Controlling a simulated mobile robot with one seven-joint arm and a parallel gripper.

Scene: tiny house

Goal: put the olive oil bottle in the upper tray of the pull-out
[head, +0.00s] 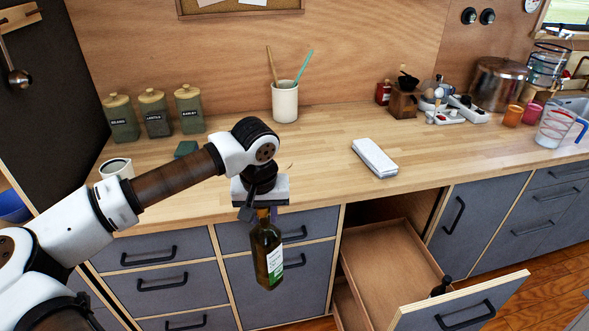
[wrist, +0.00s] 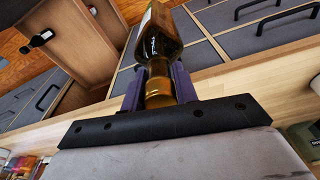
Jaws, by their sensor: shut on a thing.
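The olive oil bottle (head: 267,254) is dark glass with a pale label and hangs upright in front of the closed drawers. My gripper (head: 262,212) is shut on its neck; the wrist view shows the fingers (wrist: 159,88) on both sides of the neck of the bottle (wrist: 157,45). The pull-out (head: 460,304) stands open to the right of the bottle. Its upper tray (head: 385,265) is a wooden box, mostly bare, and shows in the wrist view (wrist: 85,45). A lower tray (head: 347,305) is partly visible beneath. The bottle is apart from the pull-out.
A dark bottle (head: 440,287) stands by the pull-out's front panel; it also shows in the wrist view (wrist: 38,39). Closed drawers (head: 160,256) lie to the left.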

